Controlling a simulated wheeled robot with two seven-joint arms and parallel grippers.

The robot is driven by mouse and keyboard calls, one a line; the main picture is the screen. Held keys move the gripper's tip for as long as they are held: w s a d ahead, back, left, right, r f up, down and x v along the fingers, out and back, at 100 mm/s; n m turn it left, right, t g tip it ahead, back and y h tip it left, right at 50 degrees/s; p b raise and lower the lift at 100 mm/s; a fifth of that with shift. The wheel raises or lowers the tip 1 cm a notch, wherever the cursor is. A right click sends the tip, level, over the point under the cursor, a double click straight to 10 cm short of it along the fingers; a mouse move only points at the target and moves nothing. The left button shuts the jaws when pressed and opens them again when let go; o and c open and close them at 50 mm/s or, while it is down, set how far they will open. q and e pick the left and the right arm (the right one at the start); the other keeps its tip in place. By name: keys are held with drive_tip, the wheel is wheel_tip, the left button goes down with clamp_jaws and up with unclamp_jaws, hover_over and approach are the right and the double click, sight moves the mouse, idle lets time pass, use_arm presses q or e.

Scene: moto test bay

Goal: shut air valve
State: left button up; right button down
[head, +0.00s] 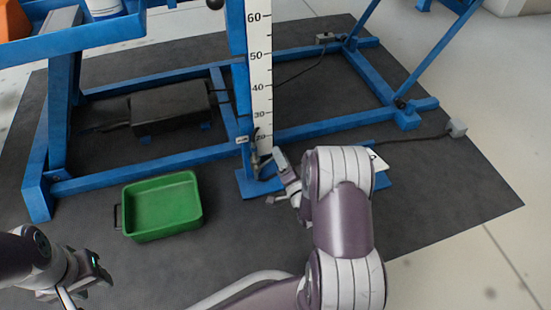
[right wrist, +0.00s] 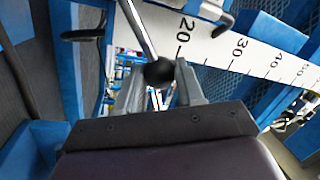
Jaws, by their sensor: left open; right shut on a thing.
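In the right wrist view a metal lever with a black ball knob (right wrist: 158,73) runs down from the top edge. My right gripper (right wrist: 160,84) is shut on this knob, one finger on each side. In the head view my right gripper (head: 279,176) is low by the foot of the blue post, and my own wrist partly hides it. Small valve fittings (head: 256,158) show there beside the scale; the lever's exact angle cannot be told. My left gripper (head: 92,278) is open and empty at the lower left, above the floor mat.
A white number scale (head: 261,75) runs up the post of the blue frame (head: 325,128). A green crate (head: 160,209) stands on the dark mat (head: 430,190) between my arms. A black box (head: 170,108) lies behind it. The mat at the right is mostly clear.

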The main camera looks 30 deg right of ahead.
wheel_tip(320, 180, down, 6)
drive_tip(key=d+m+h+b, duration=0.1)
drive_tip(key=m+b, duration=0.3)
drive_tip(key=m, duration=0.5)
drive_tip(key=shift+s+d+h, duration=0.2)
drive_tip(key=shift+d+h, duration=0.05)
drive_tip(key=shift+h, duration=0.35)
drive_tip(key=c, duration=0.7)
unclamp_jaws()
drive_tip(key=p+v, duration=0.5)
drive_tip(key=v, duration=0.7)
drive_tip(key=shift+s+a+f, duration=0.15)
drive_tip(key=shift+s, duration=0.15)
